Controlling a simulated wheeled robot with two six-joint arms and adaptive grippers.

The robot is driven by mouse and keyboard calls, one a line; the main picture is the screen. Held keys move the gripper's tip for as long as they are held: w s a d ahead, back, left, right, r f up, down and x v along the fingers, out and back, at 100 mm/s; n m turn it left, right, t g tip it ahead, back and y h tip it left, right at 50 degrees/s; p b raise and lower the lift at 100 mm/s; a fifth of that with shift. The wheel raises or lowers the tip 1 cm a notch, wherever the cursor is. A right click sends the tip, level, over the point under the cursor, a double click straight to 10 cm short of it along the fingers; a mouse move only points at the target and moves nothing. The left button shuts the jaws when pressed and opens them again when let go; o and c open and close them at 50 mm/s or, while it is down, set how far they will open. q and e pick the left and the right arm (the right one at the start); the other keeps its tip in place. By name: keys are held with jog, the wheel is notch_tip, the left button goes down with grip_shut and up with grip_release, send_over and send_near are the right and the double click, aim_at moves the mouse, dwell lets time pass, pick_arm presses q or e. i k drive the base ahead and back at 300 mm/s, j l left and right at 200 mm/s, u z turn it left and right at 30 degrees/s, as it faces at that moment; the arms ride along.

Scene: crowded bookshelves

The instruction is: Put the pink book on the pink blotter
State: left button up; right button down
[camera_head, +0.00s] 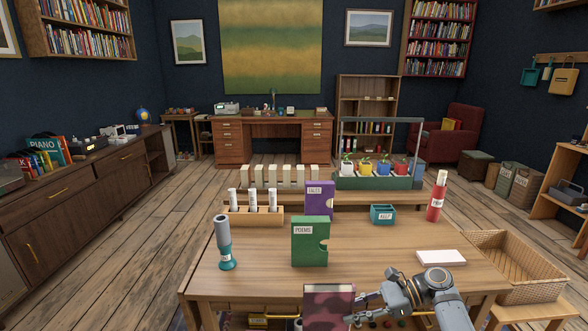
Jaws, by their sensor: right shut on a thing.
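The pink book (328,304) stands upright at the bottom middle of the head view, at the table's near edge. It is dusky pink with dark blotches, and its lower part is cut off by the frame. My right gripper (357,305) comes in from the bottom right and is shut on the book's right side. I cannot make out a pink blotter on the visible tabletop. My left gripper is not in view.
A green POEMS case (310,242) and purple TALES case (319,200) stand behind the book. A teal-based cylinder (225,243) is left; a white block (441,257), teal KEEP box (382,214) and red tube (436,198) are right. Bare wood shows between them.

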aim_at(442, 256)
jog(key=i+j+z, duration=0.15)
jog(key=z, duration=0.3)
jog(key=i+j+z, duration=0.1)
jog(key=j+z, duration=0.3)
